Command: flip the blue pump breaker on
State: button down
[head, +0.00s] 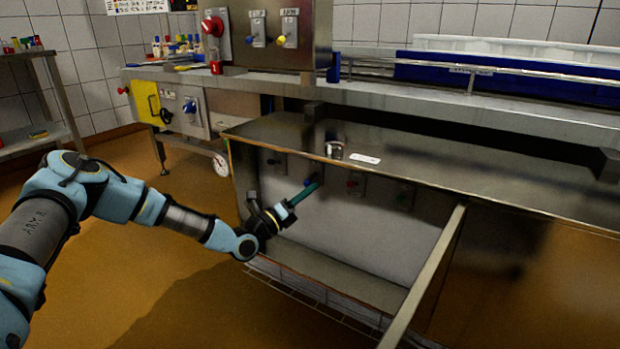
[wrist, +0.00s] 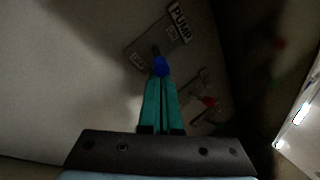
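The blue pump breaker shows in the wrist view as a blue knob (wrist: 160,66) on a dark stem, on a grey plate with a PUMP label (wrist: 180,22).
A red-knobbed breaker (head: 353,183) sits just right of it, also in the wrist view (wrist: 208,101). A green-knobbed one (head: 403,197) is further right, a dark one (head: 275,162) to the left. The steel counter (head: 450,180) overhangs above; an open panel edge (head: 425,275) juts out at right.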

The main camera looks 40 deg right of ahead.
jog(key=r+y+p, duration=0.1)
jog(key=y+p, duration=0.1)
jog(key=p, duration=0.3)
jog(key=r+n+y+p, duration=0.1)
jog(key=p, duration=0.5)
jog(key=r+y+p, duration=0.1)
jog(key=y+p, duration=0.1)
jog(key=p, duration=0.4)
jog(key=shift+a+n+t+y, duration=0.25)
jog(key=shift+n+t+y, duration=0.05)
jog(key=shift+s+f, duration=0.1)
